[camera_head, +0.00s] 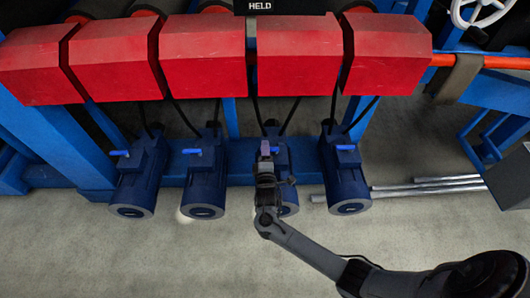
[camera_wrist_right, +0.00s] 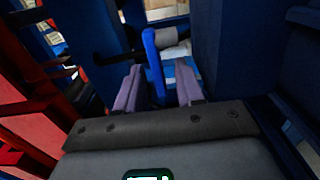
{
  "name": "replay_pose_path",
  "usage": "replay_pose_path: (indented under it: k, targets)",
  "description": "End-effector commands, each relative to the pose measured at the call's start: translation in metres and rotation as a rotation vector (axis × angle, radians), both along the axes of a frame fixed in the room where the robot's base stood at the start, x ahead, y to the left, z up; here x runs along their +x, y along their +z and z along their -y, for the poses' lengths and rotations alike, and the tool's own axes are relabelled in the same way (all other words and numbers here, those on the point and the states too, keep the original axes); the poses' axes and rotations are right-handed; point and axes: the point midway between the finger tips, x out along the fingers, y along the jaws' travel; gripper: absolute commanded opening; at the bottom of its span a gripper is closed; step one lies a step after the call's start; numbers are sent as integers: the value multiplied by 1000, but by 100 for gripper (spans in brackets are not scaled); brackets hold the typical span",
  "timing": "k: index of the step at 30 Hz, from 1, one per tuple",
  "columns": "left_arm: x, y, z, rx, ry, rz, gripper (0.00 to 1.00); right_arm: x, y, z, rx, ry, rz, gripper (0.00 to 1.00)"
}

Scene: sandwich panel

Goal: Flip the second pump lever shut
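Dark blue pumps stand in a row under the red blocks, with small bright blue levers on top. In the head view I see the levers of the leftmost pump (camera_head: 119,153), the second from left (camera_head: 192,151) and the rightmost (camera_head: 346,147). My right gripper (camera_head: 265,150) is over the second pump from the right (camera_head: 289,190) and hides its lever. In the right wrist view a blue lever (camera_wrist_right: 153,58) stands between the two lavender fingers of my right gripper (camera_wrist_right: 159,88). The fingers are open, with gaps beside the lever. My left gripper is out of view.
Red blocks (camera_head: 203,60) hang above the pumps, with black cables running down. Blue frame posts (camera_head: 60,145) stand at the left. Grey rods (camera_head: 425,189) and a grey box (camera_head: 510,178) lie at the right. The floor in front is clear.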

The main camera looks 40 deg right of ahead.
Motion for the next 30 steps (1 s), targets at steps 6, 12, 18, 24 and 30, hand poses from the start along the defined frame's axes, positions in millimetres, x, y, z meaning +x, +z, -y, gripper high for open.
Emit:
replay_pose_path:
  k: [6,12,18,24,30]
  targets:
    - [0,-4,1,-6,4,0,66,6,1,4,-1,1,1,37]
    - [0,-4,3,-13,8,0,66,6,1,4,0,1,0,37]
    - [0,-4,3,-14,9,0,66,6,1,4,0,1,0,10]
    - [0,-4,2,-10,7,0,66,6,1,4,0,1,0,0]
    - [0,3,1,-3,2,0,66,5,2,4,-1,21,-1,0]
